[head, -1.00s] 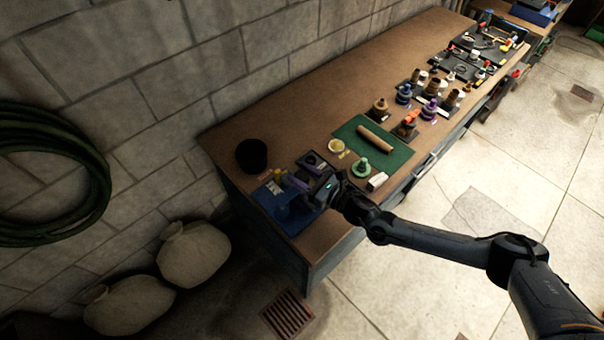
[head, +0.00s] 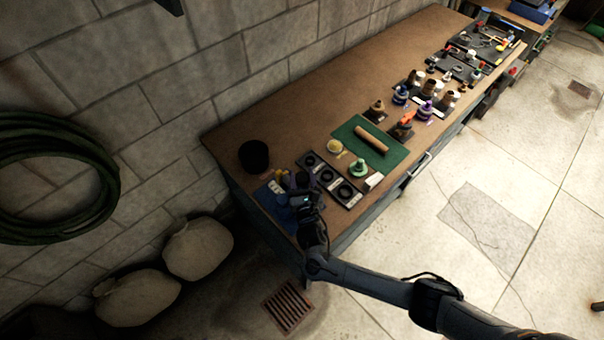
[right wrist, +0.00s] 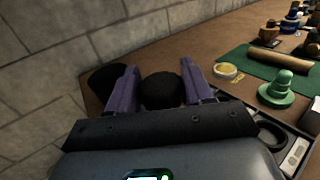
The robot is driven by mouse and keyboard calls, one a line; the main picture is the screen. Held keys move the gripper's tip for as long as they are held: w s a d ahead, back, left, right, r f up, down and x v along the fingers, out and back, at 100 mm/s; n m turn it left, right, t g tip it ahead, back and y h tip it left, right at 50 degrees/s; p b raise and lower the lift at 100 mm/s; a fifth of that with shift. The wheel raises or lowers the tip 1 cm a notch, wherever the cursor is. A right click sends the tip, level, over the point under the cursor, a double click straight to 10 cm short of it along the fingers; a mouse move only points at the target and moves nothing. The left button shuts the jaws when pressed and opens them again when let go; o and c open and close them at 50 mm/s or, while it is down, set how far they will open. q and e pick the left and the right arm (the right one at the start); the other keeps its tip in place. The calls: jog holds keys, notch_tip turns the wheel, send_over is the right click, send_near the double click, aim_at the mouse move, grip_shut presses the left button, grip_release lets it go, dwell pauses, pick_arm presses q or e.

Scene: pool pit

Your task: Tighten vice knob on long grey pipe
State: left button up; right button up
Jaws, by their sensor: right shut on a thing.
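My right gripper (head: 288,190) is at the near left corner of the workbench, over a blue vice (head: 268,194). In the right wrist view its two purple fingers (right wrist: 160,90) stand on either side of a round black knob (right wrist: 162,92) and are shut on it. The gripper hides much of the vice in the head view. I cannot make out the long grey pipe in either view. My left gripper is not in view.
A black cup (head: 253,156) stands near the wall. A dark tray with round holes (head: 330,180) lies beside the gripper. Several fittings stand farther along.

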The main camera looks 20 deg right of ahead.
jog(key=shift+a+r+m+g+h, duration=0.15)
jog(key=shift+m+g+h, duration=0.25)
jog(key=shift+m+h, duration=0.6)
jog(key=shift+r+h, duration=0.1)
jog(key=shift+h, duration=0.2)
jog(key=o, duration=0.7)
jog(key=shift+o, duration=1.3)
jog(key=shift+w, duration=0.15)
